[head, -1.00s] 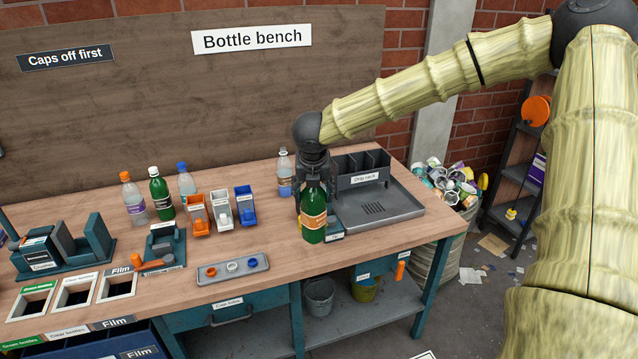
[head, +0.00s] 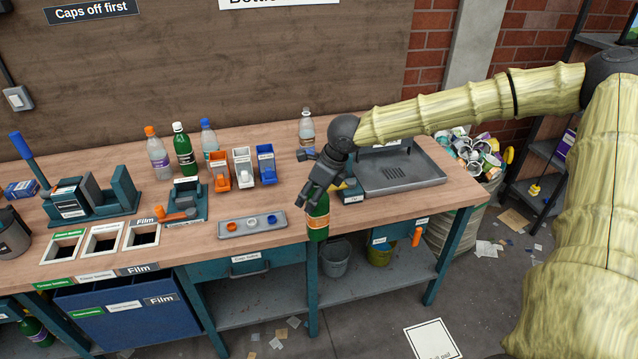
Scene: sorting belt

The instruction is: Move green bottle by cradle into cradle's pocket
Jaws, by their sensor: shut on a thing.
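My gripper (head: 322,178) is shut on a green bottle (head: 318,222) with an orange label. The bottle hangs roughly upright below the fingers, at the bench's front edge; its upper part is hidden by the gripper. Whether its base touches anything is unclear. The likely cradle (head: 128,190) is a teal stand with dark grey blocks and a gap between them, at the left of the bench. Its pocket looks empty. My gripper is well to the right of it. Another green bottle (head: 184,152), with a white cap, stands at the back, right of the cradle.
A clear orange-capped bottle (head: 158,158) and a blue-capped one (head: 208,138) flank the standing green bottle. Small cap bins (head: 243,170), a cap tray (head: 252,226) and an orange-levered teal fixture (head: 186,202) lie between gripper and cradle. A drip tray (head: 425,170) is at right.

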